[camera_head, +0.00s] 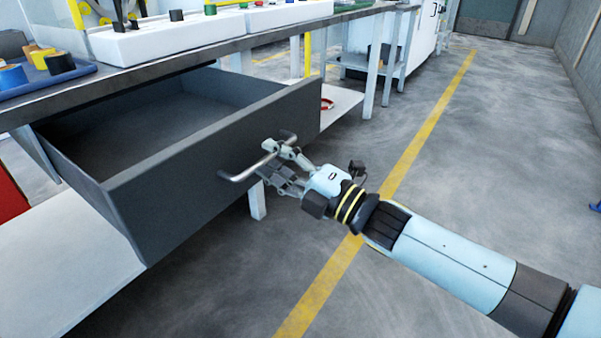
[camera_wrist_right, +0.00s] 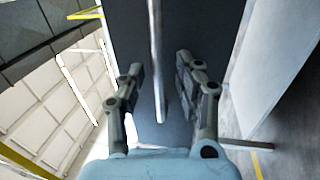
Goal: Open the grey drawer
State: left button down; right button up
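The dark grey drawer (camera_head: 205,150) is pulled well out from under the workbench in the head view, and the part of its inside that shows is empty. Its metal bar handle (camera_head: 238,176) is on the front panel. My right gripper (camera_head: 269,160) is at the far half of the handle. In the right wrist view, the handle (camera_wrist_right: 156,60) runs between the two fingers of the gripper (camera_wrist_right: 160,66), with a gap visible on each side. The fingers are apart and do not appear to clamp the bar. My left gripper is not in view.
The workbench top (camera_head: 150,70) above the drawer carries a blue tray (camera_head: 20,88) with small coloured parts and white trays. A white lower shelf (camera_head: 60,290) lies below the drawer.

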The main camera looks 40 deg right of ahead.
jog(key=v, duration=1)
jog(key=shift+s, duration=0.3)
